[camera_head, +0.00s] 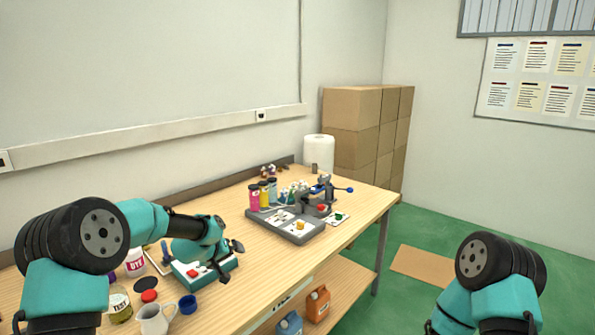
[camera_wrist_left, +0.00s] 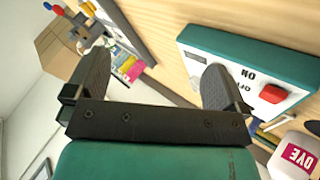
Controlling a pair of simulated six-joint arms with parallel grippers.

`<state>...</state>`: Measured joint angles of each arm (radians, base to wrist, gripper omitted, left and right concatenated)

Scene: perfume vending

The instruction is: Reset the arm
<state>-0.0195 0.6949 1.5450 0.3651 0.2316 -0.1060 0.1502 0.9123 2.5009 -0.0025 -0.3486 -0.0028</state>
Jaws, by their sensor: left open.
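My left arm reaches in from the left over the table. Its gripper (camera_head: 236,247) is near the teal switch box (camera_head: 222,266). In the left wrist view, the two dark fingers of this gripper (camera_wrist_left: 155,82) are spread apart with nothing between them. The box, with a white top (camera_wrist_left: 228,72), an ON/OFF label and a red button (camera_wrist_left: 272,93), lies beside one finger there. My right arm shows at the lower right, but its gripper is out of the picture.
A grey tray (camera_head: 297,238) with bottles and a press (camera_head: 318,205) stands farther back on the wooden table (camera_head: 345,232). A DYE jar (camera_head: 135,263), a glass jar (camera_head: 120,307), a pitcher (camera_head: 154,320) and a blue cup (camera_head: 188,304) crowd the near left. Cardboard boxes (camera_head: 352,110) stand behind.

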